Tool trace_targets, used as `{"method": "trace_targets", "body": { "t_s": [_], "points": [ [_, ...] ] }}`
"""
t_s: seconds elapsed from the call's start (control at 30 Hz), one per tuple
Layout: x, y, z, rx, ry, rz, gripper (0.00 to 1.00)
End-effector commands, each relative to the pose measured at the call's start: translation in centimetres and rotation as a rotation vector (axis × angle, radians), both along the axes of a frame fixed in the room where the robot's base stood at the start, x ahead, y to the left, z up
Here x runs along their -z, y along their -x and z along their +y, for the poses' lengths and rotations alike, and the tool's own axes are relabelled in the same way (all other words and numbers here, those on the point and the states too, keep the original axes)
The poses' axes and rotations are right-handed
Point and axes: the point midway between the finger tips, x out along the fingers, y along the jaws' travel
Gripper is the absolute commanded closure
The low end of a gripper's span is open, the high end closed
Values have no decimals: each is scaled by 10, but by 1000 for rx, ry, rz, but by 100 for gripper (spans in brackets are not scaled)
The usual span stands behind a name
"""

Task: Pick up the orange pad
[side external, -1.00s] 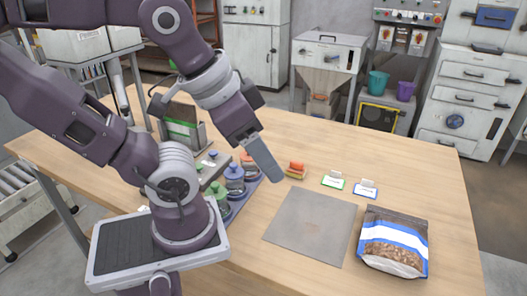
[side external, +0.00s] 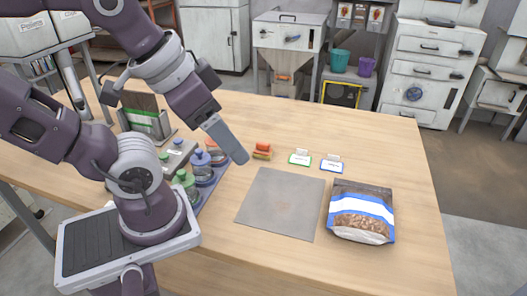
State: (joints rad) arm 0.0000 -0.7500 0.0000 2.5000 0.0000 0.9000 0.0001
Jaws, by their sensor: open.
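The orange pad (side external: 262,148) is a small block with an orange top and a paler yellowish base. It lies on the wooden table (side external: 345,130) in the side external view, just behind the grey mat. My gripper (side external: 238,156) points down and to the right, with its fingertips a little left of the pad and apparently apart from it. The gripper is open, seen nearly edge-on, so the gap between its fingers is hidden. Nothing shows between the fingers.
A grey square mat (side external: 282,205) lies in front of the pad. A pellet bag (side external: 360,214) is at front right. Several lidded jars (side external: 203,175) stand left, partly behind my arm.

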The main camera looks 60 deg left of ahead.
Motion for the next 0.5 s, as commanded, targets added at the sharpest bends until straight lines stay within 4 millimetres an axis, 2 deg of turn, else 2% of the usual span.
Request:
{"method": "trace_targets", "body": {
  "t_s": [0.13, 0.23, 0.27, 0.37, 0.4, 0.47, 0.5],
  "points": [
    [0, -1, 0, -9, 4, 2, 35],
    [-4, -23, 8, -153, 60, 40, 35],
    [-5, -36, 14, -238, 93, 61, 35],
    [1, -93, 47, -631, 230, 136, 35],
    [9, -116, 66, -806, 285, 162, 35],
    [28, -148, 99, -1069, 359, 194, 35],
    [45, -165, 123, -1247, 403, 213, 35]
  ]
}}
